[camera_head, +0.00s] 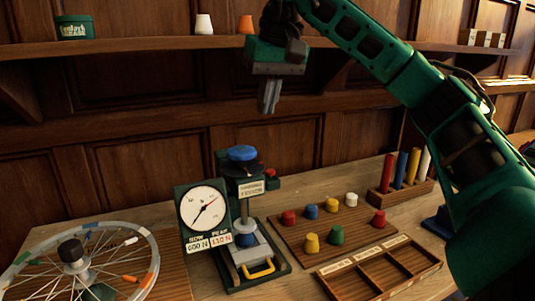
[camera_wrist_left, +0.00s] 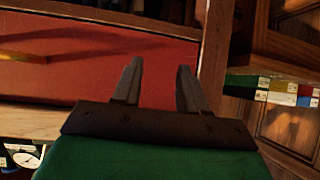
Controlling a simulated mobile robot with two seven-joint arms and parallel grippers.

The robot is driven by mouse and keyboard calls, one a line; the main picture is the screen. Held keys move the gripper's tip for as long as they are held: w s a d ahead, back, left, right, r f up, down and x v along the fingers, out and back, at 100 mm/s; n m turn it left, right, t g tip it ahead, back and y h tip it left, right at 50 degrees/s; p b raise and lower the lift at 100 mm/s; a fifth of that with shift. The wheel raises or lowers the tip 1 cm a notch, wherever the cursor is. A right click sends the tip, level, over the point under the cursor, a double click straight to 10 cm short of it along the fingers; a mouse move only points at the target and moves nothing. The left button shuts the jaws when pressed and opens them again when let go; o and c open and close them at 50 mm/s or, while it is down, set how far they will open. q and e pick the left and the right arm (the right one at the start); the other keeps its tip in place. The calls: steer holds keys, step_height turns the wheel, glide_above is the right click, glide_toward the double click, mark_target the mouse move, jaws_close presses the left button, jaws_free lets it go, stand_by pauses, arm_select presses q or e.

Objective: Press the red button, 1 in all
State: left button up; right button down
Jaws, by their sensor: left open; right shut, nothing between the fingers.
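A small red button-like part (camera_head: 271,173) shows on the right side of the press device (camera_head: 245,215), just behind its label plate. My right gripper (camera_head: 268,108) is shut and empty, fingers pointing down. It appears above the press in the head view, apart from it. My left gripper (camera_wrist_left: 158,70) is open and empty in the left wrist view, facing a red panel (camera_wrist_left: 90,80); it is not in the head view.
A blue knob (camera_head: 242,153) tops the press, and a dial gauge (camera_head: 205,207) stands at its left. A spoked wheel (camera_head: 75,250) lies at the left. A board with several coloured knobs (camera_head: 311,213) and a compartment tray (camera_head: 380,270) lie right. A shelf (camera_head: 150,45) runs behind.

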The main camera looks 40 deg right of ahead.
steer(key=shift+s+d+r+h, duration=0.15)
steer(key=shift+s+d+r, duration=0.1)
steer(key=shift+d, duration=0.3)
steer(key=shift+s+d+r+h, duration=0.15)
steer(key=shift+s+d+r, duration=0.1)
steer(key=shift+d, duration=0.25)
steer(key=shift+f, duration=0.1)
steer(key=b, duration=0.2)
glide_toward(270, 170)
steer(key=x, duration=0.5)
steer(key=shift+w+d, duration=0.1)
steer(key=shift+w, duration=0.2)
steer(key=shift+f, duration=0.5)
